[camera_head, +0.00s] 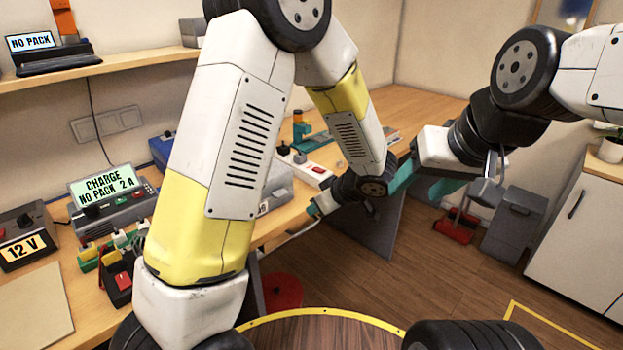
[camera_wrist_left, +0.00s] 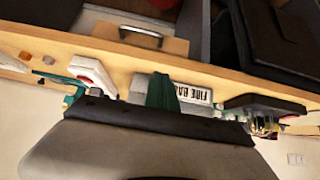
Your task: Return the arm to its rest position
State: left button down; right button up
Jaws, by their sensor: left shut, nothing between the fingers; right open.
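My left arm comes in from the left with white and yellow links and bends back down at the middle. Its gripper (camera_head: 317,208) is small and partly hidden at the bench's front edge, with teal fingertips. In the left wrist view the teal fingers (camera_wrist_left: 163,92) are together, with nothing visible held. My right arm comes in from the right. Its gripper (camera_head: 422,183) has teal fingers spread apart, empty, over the floor just right of my left wrist.
The workbench (camera_head: 30,300) carries a charger (camera_head: 112,200) reading "CHARGE NO PACK 2 A", a 12 V box (camera_head: 27,238) and a power strip (camera_head: 308,170). A box labelled "FIRE BAG" (camera_wrist_left: 195,95) lies near the left fingers.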

pick_arm(q)
jog(key=s+a+r+m+g+h, duration=0.3)
jog(key=s+a+r, duration=0.7)
jog(key=r, duration=0.1)
jog(key=s+r+m+t+h, duration=0.3)
jog(key=s+r+m+h, duration=0.2)
jog(key=s+r+m, duration=0.2)
notch_tip(320, 180, up, 3)
jog(key=s+a, duration=0.1)
jog(key=s, duration=0.2)
jog(key=shift+f, duration=0.15)
